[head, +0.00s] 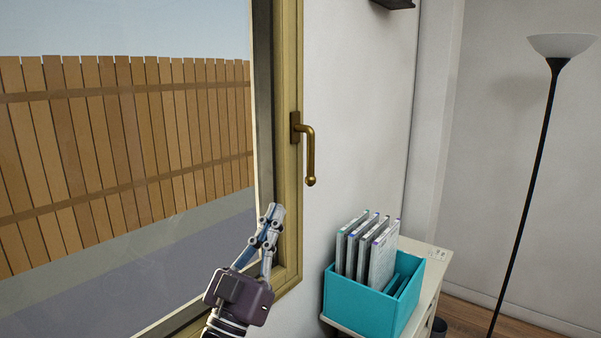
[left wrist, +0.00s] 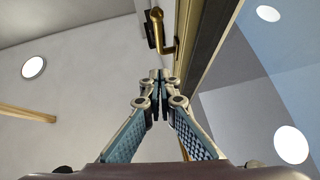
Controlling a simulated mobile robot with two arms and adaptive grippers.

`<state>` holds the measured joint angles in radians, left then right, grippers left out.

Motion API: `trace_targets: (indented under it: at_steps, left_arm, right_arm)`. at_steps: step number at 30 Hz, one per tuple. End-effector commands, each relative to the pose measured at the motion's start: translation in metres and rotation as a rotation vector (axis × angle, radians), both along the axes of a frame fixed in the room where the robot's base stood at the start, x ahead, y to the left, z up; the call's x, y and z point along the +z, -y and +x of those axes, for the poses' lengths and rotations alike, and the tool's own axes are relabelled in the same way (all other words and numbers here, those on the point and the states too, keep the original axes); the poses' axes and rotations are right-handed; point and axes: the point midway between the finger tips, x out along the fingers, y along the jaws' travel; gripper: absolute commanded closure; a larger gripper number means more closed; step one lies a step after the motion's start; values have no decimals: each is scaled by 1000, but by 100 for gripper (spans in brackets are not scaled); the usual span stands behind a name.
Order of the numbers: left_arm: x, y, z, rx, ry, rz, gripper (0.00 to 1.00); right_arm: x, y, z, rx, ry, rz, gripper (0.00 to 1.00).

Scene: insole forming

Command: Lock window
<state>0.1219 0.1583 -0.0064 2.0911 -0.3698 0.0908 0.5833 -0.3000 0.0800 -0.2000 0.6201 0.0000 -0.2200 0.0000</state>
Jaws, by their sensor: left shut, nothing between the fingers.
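The window (head: 291,225) has a tan frame and a clear pane. Its brass handle (head: 309,155) is on the right side of the frame and its grip points down. The handle also shows in the left wrist view (left wrist: 157,30), beyond the fingertips. My left gripper (head: 275,212) is shut and empty. In the head view it is in front of the lower right part of the window frame, below and left of the handle and apart from it. My right gripper is not in either view.
A teal box (head: 365,303) with several upright cases (head: 383,255) stands on a pale cabinet (head: 437,262) right of the window. A floor lamp (head: 532,140) stands farther right. The wall (head: 360,110) around the handle's right side is clear.

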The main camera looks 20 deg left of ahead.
Motion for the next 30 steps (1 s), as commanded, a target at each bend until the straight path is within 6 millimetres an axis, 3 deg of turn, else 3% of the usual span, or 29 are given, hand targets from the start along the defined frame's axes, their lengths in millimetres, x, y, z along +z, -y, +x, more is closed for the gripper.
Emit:
trace_targets:
  at_steps: [12,21,30]
  left_arm:
    - [63,11,66,0,-2,-2,100]
    - [55,16,100,2,-4,-2,100]
    - [53,17,106,1,-4,-1,100]
  right_arm:
    - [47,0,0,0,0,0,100]
    - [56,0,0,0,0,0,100]
    - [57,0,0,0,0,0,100]
